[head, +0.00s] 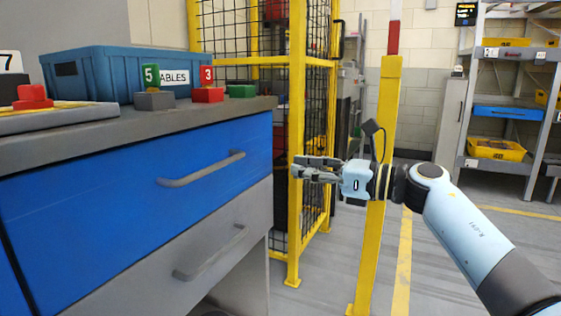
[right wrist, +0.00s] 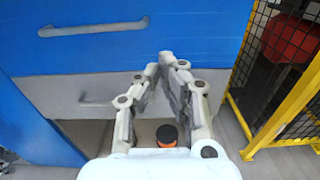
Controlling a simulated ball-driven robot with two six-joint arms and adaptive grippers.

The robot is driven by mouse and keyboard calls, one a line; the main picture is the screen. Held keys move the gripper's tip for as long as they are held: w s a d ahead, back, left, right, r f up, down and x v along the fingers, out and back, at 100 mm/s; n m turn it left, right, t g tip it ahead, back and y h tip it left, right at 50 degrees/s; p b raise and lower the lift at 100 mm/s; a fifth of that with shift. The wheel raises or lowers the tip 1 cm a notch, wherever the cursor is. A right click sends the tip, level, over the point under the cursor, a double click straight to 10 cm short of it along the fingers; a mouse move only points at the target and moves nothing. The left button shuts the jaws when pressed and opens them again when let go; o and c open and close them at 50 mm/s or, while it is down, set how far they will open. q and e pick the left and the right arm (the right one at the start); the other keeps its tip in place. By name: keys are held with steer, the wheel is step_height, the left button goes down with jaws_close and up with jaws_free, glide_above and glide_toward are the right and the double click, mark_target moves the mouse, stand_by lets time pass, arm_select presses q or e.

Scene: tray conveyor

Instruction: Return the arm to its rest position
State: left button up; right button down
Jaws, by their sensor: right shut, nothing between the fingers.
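My right gripper (head: 300,170) is held in the air to the right of the blue and grey drawer cabinet, in front of the yellow fence post. It is shut and empty. In the right wrist view its two fingers (right wrist: 167,58) meet at the tips, with the blue drawer front (right wrist: 220,35) and the grey drawer (right wrist: 70,97) beyond them. The light blue right arm comes in from the lower right of the head view. My left gripper is in neither view.
On the cabinet's worktop (head: 180,112) stand a blue crate (head: 115,85) and small red, green and grey blocks. A yellow fence (head: 297,120) and a yellow post (head: 385,140) stand close by the gripper. Shelves (head: 508,115) stand at the back right, with open floor before them.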

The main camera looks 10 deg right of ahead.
steer(key=s+f+m+h, duration=0.1)
steer(key=s+f+m, duration=0.1)
steer(key=s+f, duration=0.4)
steer(key=s+f+m, duration=0.2)
steer(key=s+f, duration=0.2)
steer(key=f, duration=0.4)
steer(key=s+d+f+m+t+h, duration=0.1)
steer(key=s+d+f+m+h, duration=0.7)
steer(key=f+m, duration=0.45)
steer(key=s+d+f+m+t+h, duration=0.1)
steer(key=s+d+f+m+h, duration=0.65)
steer(key=m, duration=0.75)
steer(key=s+d+f+m+g, duration=0.25)
steer(key=s+f+m, duration=0.2)
steer(key=s, duration=0.25)
steer(key=s+d+f+m+g, duration=0.1)
steer(key=s+f+m+g, duration=0.2)
steer(key=s+f, duration=0.3)
arm_select(q)
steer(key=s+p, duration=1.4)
steer(key=p, duration=0.1)
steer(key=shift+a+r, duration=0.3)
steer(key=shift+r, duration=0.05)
arm_select(e)
steer(key=s+a+m+g, duration=0.1)
steer(key=s+m+g, duration=0.5)
steer(key=s, duration=1.9)
steer(key=shift+s+f+m, duration=0.3)
steer(key=shift+m, duration=0.6)
